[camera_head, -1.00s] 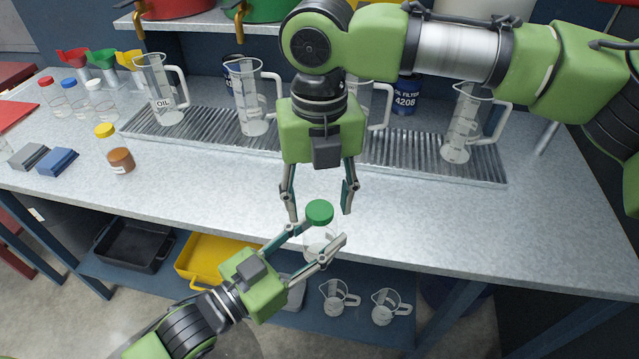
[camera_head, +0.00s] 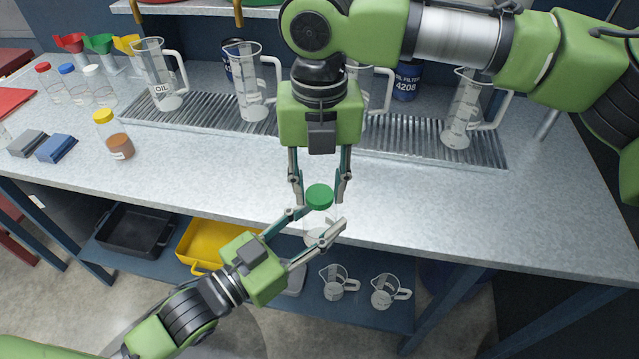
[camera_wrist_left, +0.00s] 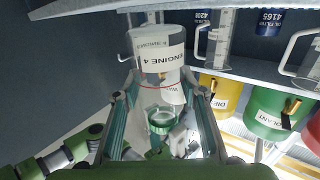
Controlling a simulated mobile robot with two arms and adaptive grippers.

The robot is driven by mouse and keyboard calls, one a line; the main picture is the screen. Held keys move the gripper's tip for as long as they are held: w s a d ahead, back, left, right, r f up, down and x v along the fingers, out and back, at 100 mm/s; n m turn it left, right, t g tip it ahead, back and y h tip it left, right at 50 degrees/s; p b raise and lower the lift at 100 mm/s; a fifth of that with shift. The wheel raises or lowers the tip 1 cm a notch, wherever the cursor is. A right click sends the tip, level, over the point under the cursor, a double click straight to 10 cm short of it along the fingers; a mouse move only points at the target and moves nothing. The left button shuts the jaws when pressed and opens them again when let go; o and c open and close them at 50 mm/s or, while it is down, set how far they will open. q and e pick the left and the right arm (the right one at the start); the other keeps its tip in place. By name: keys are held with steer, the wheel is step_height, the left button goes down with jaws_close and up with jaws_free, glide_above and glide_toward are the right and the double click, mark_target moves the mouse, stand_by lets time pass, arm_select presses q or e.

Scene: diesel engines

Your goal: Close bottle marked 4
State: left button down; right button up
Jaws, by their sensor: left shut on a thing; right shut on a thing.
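A small clear bottle (camera_head: 319,228) with a green cap (camera_head: 319,196) is held in the air in front of the table edge. The cap sits at the bottle's top; I cannot tell whether it is seated. My left gripper (camera_head: 322,222) comes from the lower left and is shut on the bottle body. My right gripper (camera_head: 319,200) points down from above, its fingers shut on the green cap. The left wrist view shows the clear bottle (camera_wrist_left: 162,118) between my left fingers.
Several clear jugs stand on the ribbed tray (camera_head: 480,155) behind. A yellow-capped bottle (camera_head: 113,135) and capped bottles (camera_head: 72,88) stand left. A lower shelf holds a yellow tray (camera_head: 208,243) and measuring jugs (camera_head: 338,283).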

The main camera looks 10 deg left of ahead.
steer(key=m, duration=0.8)
steer(key=shift+m, duration=0.3)
steer(key=m, duration=0.8)
steer(key=shift+f+m, duration=0.1)
steer(key=shift+m, duration=0.2)
steer(key=m, duration=0.8)
steer(key=shift+m, duration=0.3)
steer(key=m, duration=0.7)
steer(key=shift+m, duration=0.4)
steer(key=o, duration=1.2)
